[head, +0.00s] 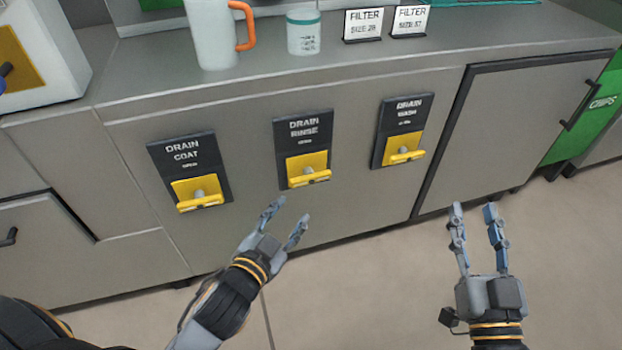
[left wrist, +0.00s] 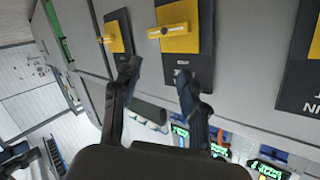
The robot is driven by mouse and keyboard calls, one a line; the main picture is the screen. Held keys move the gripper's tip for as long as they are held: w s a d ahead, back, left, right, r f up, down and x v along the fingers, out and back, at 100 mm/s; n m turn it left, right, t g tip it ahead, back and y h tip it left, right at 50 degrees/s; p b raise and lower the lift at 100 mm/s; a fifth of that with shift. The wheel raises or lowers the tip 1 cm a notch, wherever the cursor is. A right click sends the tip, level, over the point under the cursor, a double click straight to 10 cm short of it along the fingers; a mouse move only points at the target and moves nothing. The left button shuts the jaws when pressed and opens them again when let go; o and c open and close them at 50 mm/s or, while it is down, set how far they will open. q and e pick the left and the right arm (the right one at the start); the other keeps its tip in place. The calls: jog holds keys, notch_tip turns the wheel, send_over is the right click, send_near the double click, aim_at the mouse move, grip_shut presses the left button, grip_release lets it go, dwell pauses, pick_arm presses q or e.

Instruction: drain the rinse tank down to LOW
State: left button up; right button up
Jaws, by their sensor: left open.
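The DRAIN RINSE panel (head: 303,140) is a dark plate on the cabinet front, with a yellow lever (head: 310,177) at its lower end. My left gripper (head: 287,218) is open and empty, just below that lever and apart from it. In the left wrist view, its two fingers (left wrist: 158,75) point toward a yellow lever (left wrist: 172,31) on a dark plate, which appears to be the rinse one. My right gripper (head: 474,210) is open and empty, in front of the cabinet at right. The rinse tank and its level mark are not seen.
The DRAIN COAT panel (head: 186,160) is to the left and the DRAIN WASH panel (head: 405,120) to the right, each with a yellow lever. A pitcher (head: 212,35), a white cup (head: 303,32) and FILTER signs (head: 363,25) stand on the counter. The floor in front is clear.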

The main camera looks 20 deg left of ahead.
pick_arm(q)
jog(key=m, duration=0.2)
jog(key=m+t+h+b, duration=0.1)
jog(key=m+t+h, duration=0.1)
jog(key=m, duration=1)
send_near(308, 182)
pick_arm(e)
notch_tip(308, 182, up, 5)
jog(key=s+t+y, duration=0.1)
jog(key=s+t, duration=0.1)
jog(key=t, duration=0.1)
pick_arm(q)
jog(key=w, duration=0.3)
jog(key=w+d+p, duration=0.1)
jog(key=w, duration=0.3)
jog(key=w+d, duration=0.1)
jog(key=w, duration=0.2)
jog(key=shift+w+d+p, duration=0.1)
jog(key=shift+w+p, duration=0.05)
jog(key=shift+p, duration=0.15)
jog(key=shift+w+d, duration=0.1)
jog(key=shift+w, duration=0.25)
pick_arm(e)
notch_tip(308, 182, down, 7)
jog(key=w+g+h, duration=0.1)
jog(key=w+g, duration=0.1)
jog(key=g, duration=0.2)
jog(key=shift+d, duration=0.15)
